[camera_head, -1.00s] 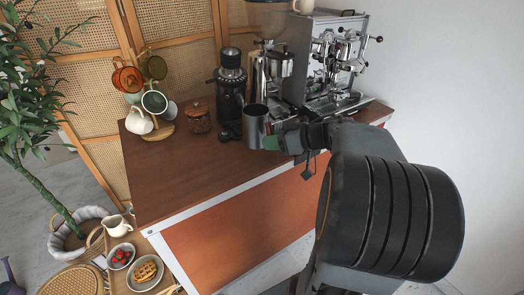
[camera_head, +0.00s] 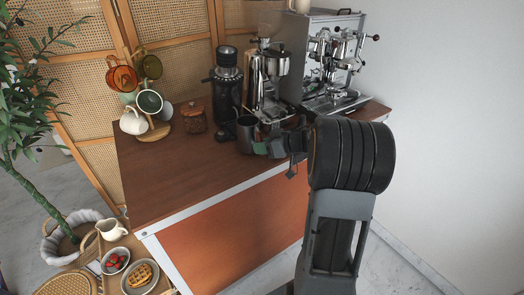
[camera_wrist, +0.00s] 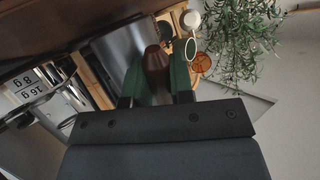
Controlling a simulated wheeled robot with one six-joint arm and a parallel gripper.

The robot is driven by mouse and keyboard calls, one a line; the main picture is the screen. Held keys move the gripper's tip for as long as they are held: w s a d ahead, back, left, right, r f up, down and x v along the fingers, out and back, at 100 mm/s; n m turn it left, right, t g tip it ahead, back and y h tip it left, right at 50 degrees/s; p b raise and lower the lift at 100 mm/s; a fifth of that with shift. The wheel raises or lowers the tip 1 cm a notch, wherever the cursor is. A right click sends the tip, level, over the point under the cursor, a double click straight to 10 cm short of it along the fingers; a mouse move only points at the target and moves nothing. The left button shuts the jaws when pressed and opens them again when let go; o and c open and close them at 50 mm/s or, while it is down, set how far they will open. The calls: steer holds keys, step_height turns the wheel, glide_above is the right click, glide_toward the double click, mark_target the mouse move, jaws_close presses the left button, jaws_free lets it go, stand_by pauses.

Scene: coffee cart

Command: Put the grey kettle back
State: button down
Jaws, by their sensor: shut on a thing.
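The grey kettle (camera_head: 246,136) is a small open-topped metal vessel. It is upright at the counter's front, right of the black grinder's base. My gripper (camera_head: 266,147), with green finger pads, is shut on its handle side from the right. In the wrist view the gripper (camera_wrist: 160,82) closes on a dark reddish-brown handle (camera_wrist: 155,62), with the kettle's grey body (camera_wrist: 120,45) just beyond. Whether the kettle's bottom touches the counter (camera_head: 170,185) cannot be told.
A black grinder (camera_head: 227,85), another silver grinder (camera_head: 268,70) and the espresso machine (camera_head: 325,60) stand close behind. A wooden jar (camera_head: 194,118) and a mug tree (camera_head: 153,128) are at left. The counter's front left is clear.

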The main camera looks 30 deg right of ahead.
steer(key=shift+f, duration=0.5)
steer(key=shift+f, duration=0.15)
steer(key=c, duration=1)
jaws_free()
